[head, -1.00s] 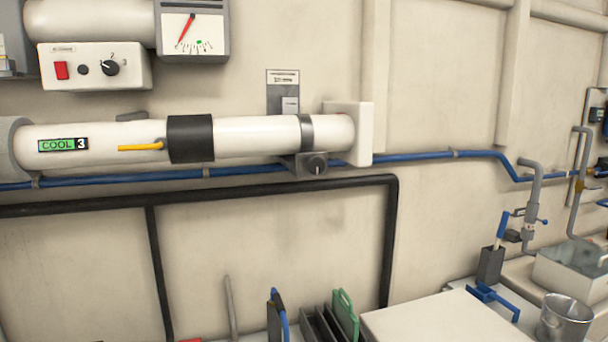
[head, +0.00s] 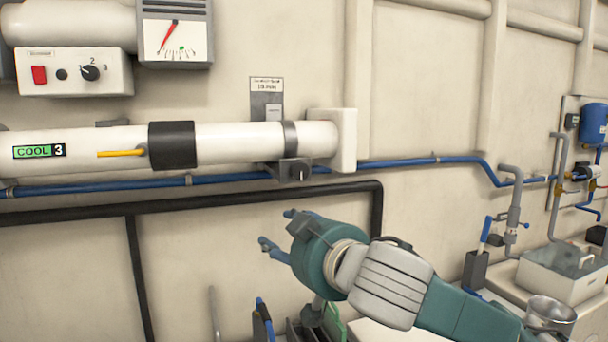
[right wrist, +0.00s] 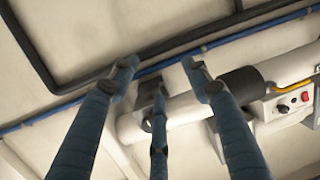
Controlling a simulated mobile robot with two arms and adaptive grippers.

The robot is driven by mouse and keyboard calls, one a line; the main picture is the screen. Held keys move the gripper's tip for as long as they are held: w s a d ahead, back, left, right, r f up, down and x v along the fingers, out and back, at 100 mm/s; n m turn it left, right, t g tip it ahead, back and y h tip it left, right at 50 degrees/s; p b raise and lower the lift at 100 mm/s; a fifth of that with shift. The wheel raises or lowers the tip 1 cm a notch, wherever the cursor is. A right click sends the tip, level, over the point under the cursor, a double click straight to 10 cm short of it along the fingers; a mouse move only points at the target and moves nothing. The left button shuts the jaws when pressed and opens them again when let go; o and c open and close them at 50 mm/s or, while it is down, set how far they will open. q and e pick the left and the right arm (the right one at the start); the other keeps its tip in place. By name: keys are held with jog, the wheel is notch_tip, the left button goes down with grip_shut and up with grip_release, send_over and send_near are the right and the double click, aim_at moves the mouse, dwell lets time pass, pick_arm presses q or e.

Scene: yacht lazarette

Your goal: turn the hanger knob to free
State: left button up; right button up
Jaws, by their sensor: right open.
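The hanger knob (head: 299,173) is a small dark knob with a light pointer mark that stands roughly upright. It sits on a grey bracket (head: 284,166) under the strap near the right end of the white pipe (head: 240,138). My right gripper (head: 278,228) is open and empty, below and slightly left of the knob, apart from it. In the right wrist view its blue fingers (right wrist: 160,75) are spread, with the dark bracket (right wrist: 149,93) behind them. The knob cannot be made out clearly there. My left gripper is not in view.
A blue pipe (head: 400,163) runs just below the white pipe. A black rail (head: 230,198) runs lower on the wall, near my right fingers. A label plate (head: 266,98) is above the strap. A control box (head: 75,73) is at upper left. A metal bucket (head: 549,314) stands lower right.

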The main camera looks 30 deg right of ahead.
aim_at(302, 169)
jog(key=s+d+r+m+t+h, duration=0.2)
jog(key=s+d+r, duration=0.3)
jog(key=r, duration=0.5)
jog(key=p+x, duration=0.1)
jog(key=x, duration=0.9)
jog(key=shift+a+r, duration=0.1)
jog(key=shift+r, duration=0.05)
jog(key=c, duration=1.1)
